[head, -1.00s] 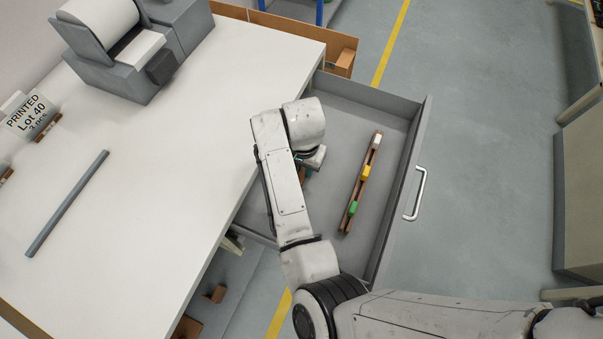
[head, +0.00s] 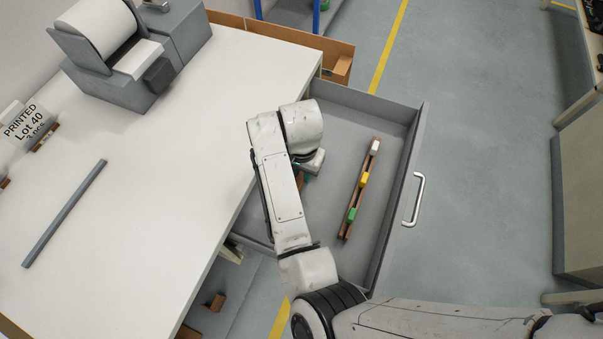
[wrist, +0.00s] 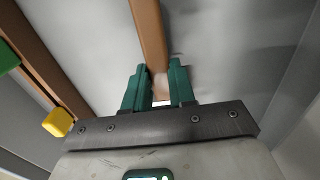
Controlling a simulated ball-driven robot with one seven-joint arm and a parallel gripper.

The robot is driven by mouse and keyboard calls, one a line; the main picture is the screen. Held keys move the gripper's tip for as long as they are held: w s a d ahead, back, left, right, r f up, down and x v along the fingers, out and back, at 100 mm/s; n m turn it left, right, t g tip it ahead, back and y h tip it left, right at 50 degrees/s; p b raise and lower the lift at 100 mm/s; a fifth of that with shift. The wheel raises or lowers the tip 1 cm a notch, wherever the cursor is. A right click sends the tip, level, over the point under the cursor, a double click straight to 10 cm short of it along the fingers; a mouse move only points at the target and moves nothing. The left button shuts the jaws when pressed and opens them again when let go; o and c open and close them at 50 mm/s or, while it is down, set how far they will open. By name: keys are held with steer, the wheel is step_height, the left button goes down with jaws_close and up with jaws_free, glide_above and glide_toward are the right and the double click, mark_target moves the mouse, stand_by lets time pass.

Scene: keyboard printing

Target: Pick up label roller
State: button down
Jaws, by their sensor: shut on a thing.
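A brown wooden bar (wrist: 148,35), perhaps the label roller's handle, runs up between the fingers in the wrist view. My gripper (wrist: 159,76) has green fingers, shut on this bar near its pale lower end. In the head view my gripper (head: 303,172) is inside the open drawer, mostly hidden under my arm. Only a bit of green and brown shows there. The roller's full shape is hidden, and I cannot tell whether it is clear of the drawer floor.
The open grey drawer (head: 392,115) also holds a brown wooden strip (head: 358,197) bearing white, yellow and green pieces, right of my gripper. The white table (head: 150,190) is left, with a printer (head: 125,80), a grey bar (head: 64,214) and a "PRINTED Lot 40" sign (head: 28,124).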

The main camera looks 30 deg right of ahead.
steer(key=s+d+r, duration=0.1)
steer(key=s+r, duration=1)
steer(key=s, duration=0.3)
steer(key=shift+r, duration=0.3)
steer(key=c, duration=1.4)
jaws_free()
steer(key=shift+c, duration=0.2)
jaws_close()
